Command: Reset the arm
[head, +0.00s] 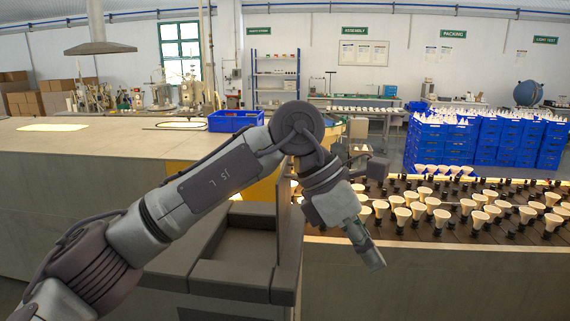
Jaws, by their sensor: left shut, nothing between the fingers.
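My left arm comes in from the left, rises to a joint at mid-picture and bends down to the right. My left gripper (372,258) points down and to the right, with its fingers together and nothing visible between them. In the picture it overlaps the near left edge of the burn-in rack (420,258), which carries rows of white bulbs (433,203). I cannot tell how far the fingertips are above or in front of the rack. My right gripper is not in view.
A dark open bin (237,268) sits below my left forearm. A wide counter (90,150) fills the left, with a blue crate (235,121) at its far edge. Stacked blue crates (440,140) with white bulbs stand behind the rack. Shelves and wall signs are farther back.

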